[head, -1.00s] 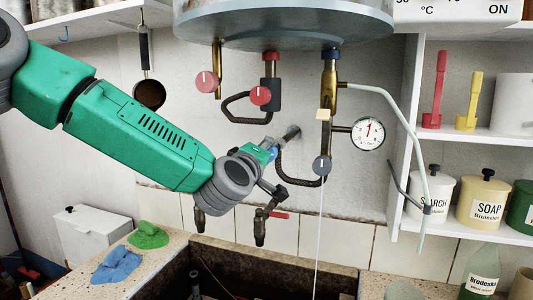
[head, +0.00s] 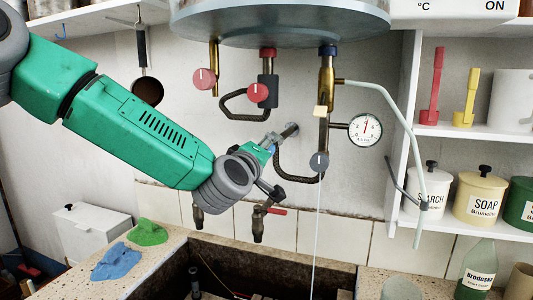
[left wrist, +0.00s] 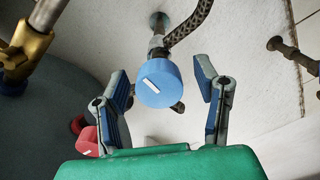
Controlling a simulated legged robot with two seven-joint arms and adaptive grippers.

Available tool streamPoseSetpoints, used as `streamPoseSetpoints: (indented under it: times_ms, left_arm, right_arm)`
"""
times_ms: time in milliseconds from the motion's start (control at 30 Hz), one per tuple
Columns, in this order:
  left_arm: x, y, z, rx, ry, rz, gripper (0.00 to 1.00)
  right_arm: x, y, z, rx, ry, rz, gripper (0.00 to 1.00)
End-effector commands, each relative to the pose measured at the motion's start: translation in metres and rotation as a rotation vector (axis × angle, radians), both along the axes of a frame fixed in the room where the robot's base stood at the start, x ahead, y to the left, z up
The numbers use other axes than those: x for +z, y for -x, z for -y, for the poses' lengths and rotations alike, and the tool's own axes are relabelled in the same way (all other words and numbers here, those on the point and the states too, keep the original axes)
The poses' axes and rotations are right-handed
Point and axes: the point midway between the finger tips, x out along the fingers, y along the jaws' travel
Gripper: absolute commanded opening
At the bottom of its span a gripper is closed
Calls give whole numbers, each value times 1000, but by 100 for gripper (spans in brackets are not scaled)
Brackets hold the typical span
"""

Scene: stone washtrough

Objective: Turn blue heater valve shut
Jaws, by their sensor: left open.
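The blue heater valve is a round blue knob (left wrist: 160,82) with a white index bar, on a pipe fitting at the wall. My left gripper (left wrist: 162,74) is open, with one finger on each side of the knob and visible gaps to both. In the head view my left gripper (head: 272,168) is at the wall under the tank, and it and its wrist hide most of the knob. My right gripper is not in view.
Red knobs (head: 258,93) hang to the left under the tank (head: 280,25). A grey knob (head: 319,161) and a dial gauge (head: 365,130) are to the right. Taps (head: 260,225) stick out below, above the stone trough (head: 180,265). A shelf (head: 470,135) stands right.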

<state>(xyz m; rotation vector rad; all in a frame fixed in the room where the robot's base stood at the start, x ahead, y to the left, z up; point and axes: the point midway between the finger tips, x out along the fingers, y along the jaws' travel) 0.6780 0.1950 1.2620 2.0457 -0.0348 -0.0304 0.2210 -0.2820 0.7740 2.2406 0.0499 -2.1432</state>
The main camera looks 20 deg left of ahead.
Motion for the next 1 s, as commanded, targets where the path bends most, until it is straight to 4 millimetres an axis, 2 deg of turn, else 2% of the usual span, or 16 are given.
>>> streamPoseSetpoints:
  times_ms: [167,267,500,700,833,1000]
  left_arm:
    - [1,6,-1,2,1,3,56]
    - [2,19,-1,0,1,2,56]
    - [1,71,-2,-1,0,0,56]
    - [0,104,-3,-2,0,-1,56]
    - [0,115,-3,-1,0,-2,56]
    - [0,118,-4,0,0,-1,56]
  right_arm:
    - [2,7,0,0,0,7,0]
    - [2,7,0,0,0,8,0]
    - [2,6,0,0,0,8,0]
    - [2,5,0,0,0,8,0]
    - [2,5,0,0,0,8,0]
    - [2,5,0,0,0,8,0]
